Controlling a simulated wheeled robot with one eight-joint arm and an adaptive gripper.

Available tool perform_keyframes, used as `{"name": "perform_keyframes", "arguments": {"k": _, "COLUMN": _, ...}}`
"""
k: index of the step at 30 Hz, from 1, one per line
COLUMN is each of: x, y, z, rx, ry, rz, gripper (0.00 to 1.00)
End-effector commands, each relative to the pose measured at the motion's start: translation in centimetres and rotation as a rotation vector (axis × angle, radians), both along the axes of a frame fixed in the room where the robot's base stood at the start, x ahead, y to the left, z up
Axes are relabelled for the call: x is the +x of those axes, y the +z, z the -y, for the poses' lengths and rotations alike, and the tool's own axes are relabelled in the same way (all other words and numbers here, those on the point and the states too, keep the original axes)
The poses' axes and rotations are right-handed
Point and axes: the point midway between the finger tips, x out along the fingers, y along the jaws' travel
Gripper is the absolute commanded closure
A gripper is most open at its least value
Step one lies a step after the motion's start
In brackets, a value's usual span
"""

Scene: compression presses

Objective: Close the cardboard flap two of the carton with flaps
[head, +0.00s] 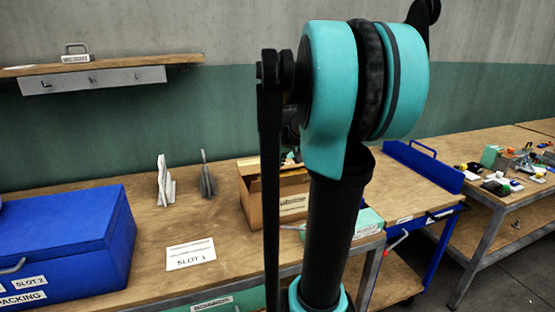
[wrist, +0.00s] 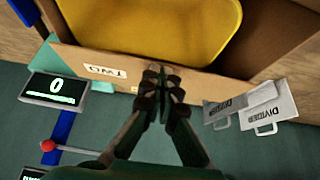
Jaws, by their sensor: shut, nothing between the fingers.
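The open carton (wrist: 75,22) fills the top of the wrist view, which looks upside down, with a yellow thing (wrist: 170,20) inside. A tan cardboard flap (wrist: 130,72) with a label that seems to read TWO runs along its near edge. My gripper (wrist: 160,72) is shut and empty, its fingertips over the middle of this flap; I cannot tell whether they touch it. In the head view the carton (head: 252,190) stands on the bench, partly hidden by my arm, and its top looks at least partly open. My gripper is hidden there.
Two upright dividers (head: 165,185) stand left of the carton; dividers (wrist: 268,108) also show in the wrist view. A display reading 0 (wrist: 55,92) and a red knob (wrist: 48,146) are nearby. A blue case (head: 70,235) is at left. Bench around the SLOT 1 card (head: 190,254) is clear.

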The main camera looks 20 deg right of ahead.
Motion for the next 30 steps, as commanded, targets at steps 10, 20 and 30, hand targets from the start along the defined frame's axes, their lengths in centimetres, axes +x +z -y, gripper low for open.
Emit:
{"name": "perform_keyframes", "arguments": {"k": 10, "x": -0.4, "y": -1.2, "z": 0.0, "rx": 0.0, "ry": 0.0, "rz": -0.001, "gripper": 1.0}}
{"name": "perform_keyframes", "arguments": {"k": 20, "x": -0.5, "y": -1.3, "z": 0.0, "rx": 0.0, "ry": 0.0, "rz": -0.001, "gripper": 1.0}}
{"name": "perform_keyframes", "arguments": {"k": 30, "x": -0.5, "y": -1.1, "z": 0.0, "rx": 0.0, "ry": 0.0, "rz": -0.001, "gripper": 1.0}}
